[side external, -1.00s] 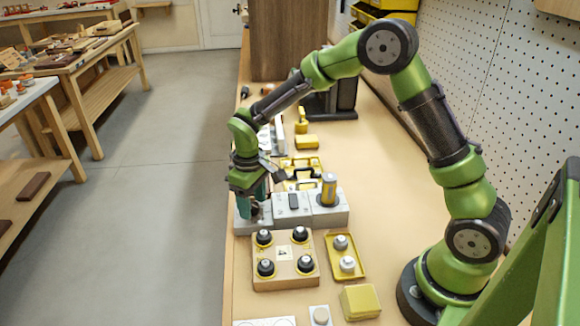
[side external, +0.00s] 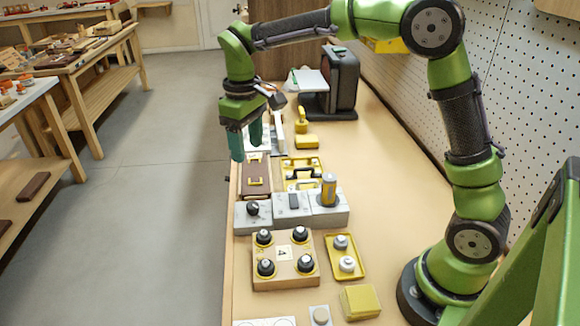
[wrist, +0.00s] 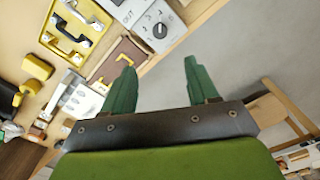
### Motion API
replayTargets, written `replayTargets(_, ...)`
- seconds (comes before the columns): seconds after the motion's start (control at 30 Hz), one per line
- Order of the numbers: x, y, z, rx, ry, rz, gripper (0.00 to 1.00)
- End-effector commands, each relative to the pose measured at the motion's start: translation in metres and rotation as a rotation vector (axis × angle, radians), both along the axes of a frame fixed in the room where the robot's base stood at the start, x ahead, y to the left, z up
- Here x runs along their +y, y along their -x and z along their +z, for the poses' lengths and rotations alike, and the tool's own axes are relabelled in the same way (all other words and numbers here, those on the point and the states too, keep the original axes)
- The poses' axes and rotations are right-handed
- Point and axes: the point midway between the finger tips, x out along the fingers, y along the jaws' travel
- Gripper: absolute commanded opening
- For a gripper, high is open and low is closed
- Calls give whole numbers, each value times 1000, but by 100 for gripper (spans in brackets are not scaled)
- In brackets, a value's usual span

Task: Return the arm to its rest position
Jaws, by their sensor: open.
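My gripper (side external: 246,142) hangs open and empty in the side external view, raised above the bench's left edge near a brown panel with yellow parts (side external: 256,176). Its two green fingers point down. In the wrist view my gripper (wrist: 160,88) shows its fingers spread apart with nothing between them, and the grey floor lies behind them. The grey control box (side external: 291,207) with a black knob (side external: 252,208) and a yellow-topped cylinder (side external: 329,189) stands in front of the gripper. The knob also shows in the wrist view (wrist: 160,30).
A wooden block with several black knobs (side external: 283,268), a yellow tray (side external: 346,270) and a yellow box (side external: 360,302) sit nearer on the bench. The pegboard wall (side external: 520,80) bounds the right. The bench's middle right is clear.

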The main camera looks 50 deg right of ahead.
Motion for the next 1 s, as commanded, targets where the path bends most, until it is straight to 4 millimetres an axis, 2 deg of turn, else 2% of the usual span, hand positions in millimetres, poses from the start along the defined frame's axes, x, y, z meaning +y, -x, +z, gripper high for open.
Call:
replayTargets(0.13, 0, 0, 7, 0, 1, -1, 59)
replayTargets(0.47, 0, -1, 7, -3, 1, -9, 59)
replayTargets(0.57, 1, 0, -3, -11, -7, -39, 59)
replayTargets(0.67, 0, 15, -7, -34, -26, -89, 59)
replayTargets(0.77, -3, 39, 1, -90, -53, -158, 59)
replayTargets(1.0, -16, 109, 22, -262, -151, -345, 59)
